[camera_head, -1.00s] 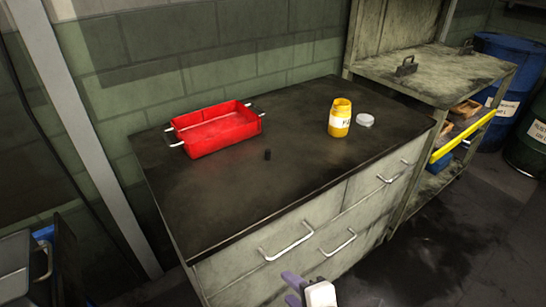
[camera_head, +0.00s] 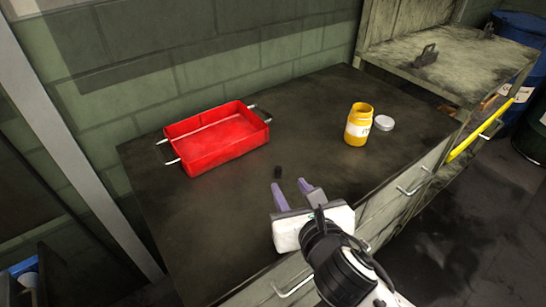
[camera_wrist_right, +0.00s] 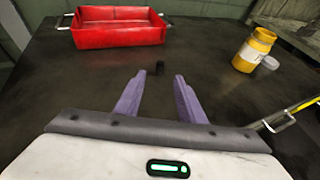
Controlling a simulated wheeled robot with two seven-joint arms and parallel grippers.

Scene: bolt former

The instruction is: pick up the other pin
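My left gripper is not in view.
A red tray (camera_head: 216,153) with metal handles stands at the back left of the counter; its visible inside looks empty. An open yellow jar (camera_head: 358,125) stands to the right with a white lid (camera_head: 384,123) beside it. A shelf unit (camera_head: 440,75) adjoins the counter on the right.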

